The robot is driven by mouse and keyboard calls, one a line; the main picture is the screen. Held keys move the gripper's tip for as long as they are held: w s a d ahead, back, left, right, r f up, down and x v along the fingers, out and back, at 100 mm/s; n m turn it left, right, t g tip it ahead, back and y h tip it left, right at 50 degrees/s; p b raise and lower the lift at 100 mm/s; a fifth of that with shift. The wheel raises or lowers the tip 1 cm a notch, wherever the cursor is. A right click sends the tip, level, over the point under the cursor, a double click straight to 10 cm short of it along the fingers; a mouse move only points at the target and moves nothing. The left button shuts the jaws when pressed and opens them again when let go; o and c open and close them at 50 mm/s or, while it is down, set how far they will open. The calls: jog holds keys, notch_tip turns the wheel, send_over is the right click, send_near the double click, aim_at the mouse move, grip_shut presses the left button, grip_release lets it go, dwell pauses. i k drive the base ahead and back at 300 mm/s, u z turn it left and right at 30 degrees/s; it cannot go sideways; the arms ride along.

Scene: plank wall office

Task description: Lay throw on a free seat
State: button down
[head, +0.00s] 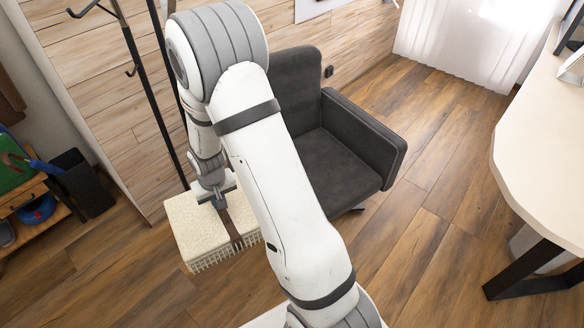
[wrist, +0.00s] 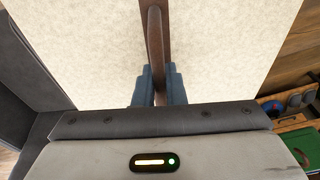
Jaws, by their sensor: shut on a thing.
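The throw (head: 190,232) is a cream, folded bundle with a fringed lower edge and a brown strap across it. My gripper (head: 219,198) is above it, shut on the strap. In the wrist view the blue fingertips (wrist: 158,88) pinch the brown strap (wrist: 155,35), with the cream throw (wrist: 90,50) spread out beneath. The throw is to the left of a dark grey armchair (head: 340,165), whose visible seat is bare. My arm hides the chair's left part. How high the throw hangs over the floor is hard to tell.
A black coat stand (head: 150,85) stands by the plank wall behind my gripper. A black bin (head: 83,183) and a low wooden shelf (head: 30,200) are at the left. A pale desk (head: 545,150) is at the right. The wood floor (head: 420,220) between chair and desk is clear.

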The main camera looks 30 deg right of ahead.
aim_at(320, 173)
jog(key=z, duration=0.6)
jog(key=i, duration=0.1)
jog(key=u, duration=1.2)
jog(key=k, duration=1.25)
jog(key=z, duration=0.85)
jog(key=i, duration=0.65)
jog(key=z, duration=0.75)
jog(key=i, duration=1.1)
jog(key=u, duration=0.5)
